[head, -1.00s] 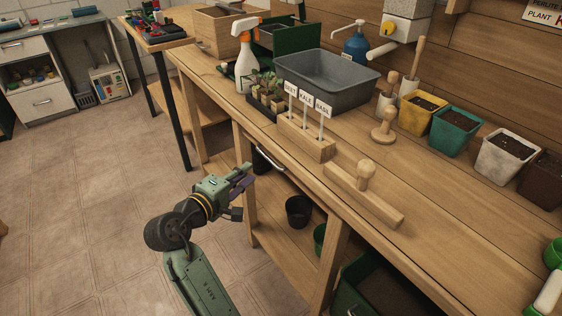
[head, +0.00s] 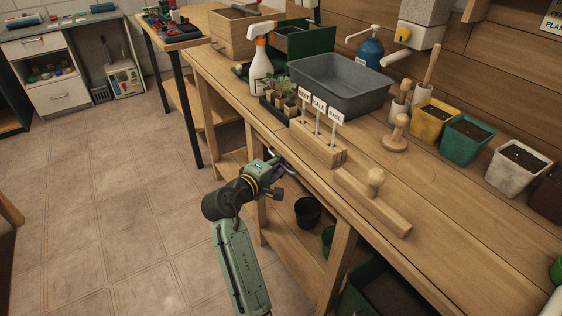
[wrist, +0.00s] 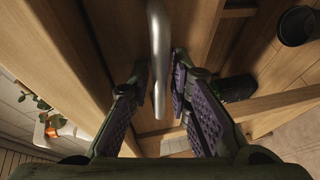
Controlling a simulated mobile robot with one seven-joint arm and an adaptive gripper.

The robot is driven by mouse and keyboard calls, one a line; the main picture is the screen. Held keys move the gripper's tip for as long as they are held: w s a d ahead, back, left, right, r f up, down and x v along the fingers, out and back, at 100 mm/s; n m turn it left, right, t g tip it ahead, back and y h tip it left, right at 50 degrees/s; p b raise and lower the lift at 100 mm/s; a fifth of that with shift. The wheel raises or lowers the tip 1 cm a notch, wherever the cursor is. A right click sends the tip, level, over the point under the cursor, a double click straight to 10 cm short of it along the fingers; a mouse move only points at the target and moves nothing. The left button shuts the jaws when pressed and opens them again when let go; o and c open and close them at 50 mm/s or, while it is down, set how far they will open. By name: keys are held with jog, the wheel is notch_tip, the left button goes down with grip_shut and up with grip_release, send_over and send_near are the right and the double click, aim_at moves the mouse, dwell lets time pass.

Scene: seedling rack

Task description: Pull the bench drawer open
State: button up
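The bench drawer's metal handle (wrist: 158,60) runs between my two gripper fingers in the wrist view. My gripper (wrist: 160,92) is open, with a purple ridged pad on each side of the handle and gaps showing between pads and bar. In the head view my gripper (head: 281,172) is at the front edge of the potting bench (head: 330,190), below the worktop. The drawer front is mostly hidden behind my gripper in the head view; a small part of the handle (head: 283,156) shows there.
A black pot (head: 308,211) stands on the lower shelf, right of my gripper. A dibber board (head: 372,200), a label block (head: 318,143) and a grey tub (head: 340,85) stand on the worktop. The floor (head: 110,210) to the left is clear.

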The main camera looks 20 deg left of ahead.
jog(key=shift+c, duration=0.3)
grip_shut()
dwell(0.4)
